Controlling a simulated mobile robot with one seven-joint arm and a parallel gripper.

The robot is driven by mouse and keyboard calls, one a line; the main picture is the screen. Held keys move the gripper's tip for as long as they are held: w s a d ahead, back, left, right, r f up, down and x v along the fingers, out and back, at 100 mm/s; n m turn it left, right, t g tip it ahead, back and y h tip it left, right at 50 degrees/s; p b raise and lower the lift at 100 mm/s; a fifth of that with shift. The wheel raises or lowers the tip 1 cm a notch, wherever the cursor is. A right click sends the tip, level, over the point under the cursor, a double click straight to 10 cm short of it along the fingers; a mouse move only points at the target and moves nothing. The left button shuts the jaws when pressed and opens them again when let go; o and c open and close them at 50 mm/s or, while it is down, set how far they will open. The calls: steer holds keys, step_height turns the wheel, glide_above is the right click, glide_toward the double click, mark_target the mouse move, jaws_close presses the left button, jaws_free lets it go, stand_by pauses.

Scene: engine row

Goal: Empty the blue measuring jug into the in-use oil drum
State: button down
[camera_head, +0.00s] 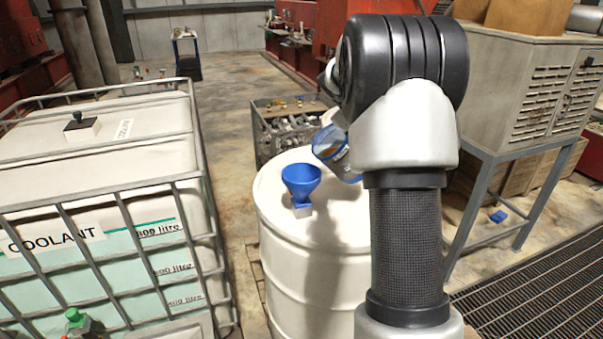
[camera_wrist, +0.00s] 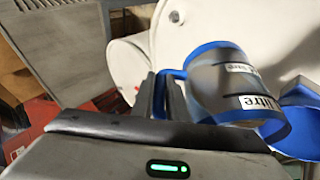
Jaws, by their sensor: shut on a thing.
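The blue measuring jug (camera_head: 332,146) is clear with blue trim and tilts above the white oil drum (camera_head: 310,240), just right of and a little above the blue funnel (camera_head: 301,182). The funnel stands upright on the drum's top. In the wrist view my gripper (camera_wrist: 167,92) is shut on the handle of the jug (camera_wrist: 230,88), with the funnel (camera_wrist: 304,105) close by at the right edge. My arm hides part of the jug and the gripper in the head view. I cannot tell how much liquid is in the jug.
A caged coolant tank (camera_head: 110,150) stands at the left. A crate of metal parts (camera_head: 285,125) is behind the drum. A grey cabinet on a stand (camera_head: 530,90) is at the right, with a floor grating (camera_head: 545,290) in front. Open floor lies beyond.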

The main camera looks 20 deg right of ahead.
steer(key=shift+a+r+h, duration=0.35)
steer(key=shift+r+h, duration=0.05)
steer(key=shift+r, duration=0.35)
steer(key=shift+a+r+h, duration=0.1)
steer(key=shift+a+h, duration=0.05)
steer(key=shift+h, duration=0.15)
steer(key=shift+r, duration=0.1)
steer(key=shift+a+h, duration=0.25)
steer(key=shift+h, duration=0.05)
steer(key=shift+a+r+n+h, duration=0.2)
steer(key=shift+n+h, duration=0.1)
steer(key=shift+a+r+t+h+b, duration=0.3)
steer(key=shift+a+r+h+b, duration=0.45)
steer(key=shift+r, duration=0.2)
stand_by(1.1)
steer(key=shift+a+r+n+t+h+b, duration=0.15)
steer(key=shift+a+n+h+b, duration=0.1)
steer(key=shift+a+h+b, duration=0.4)
steer(key=shift+a+r+n+t+h+b, duration=0.15)
steer(key=shift+a+n+h+b, duration=0.15)
steer(key=shift+b, duration=0.5)
stand_by(0.9)
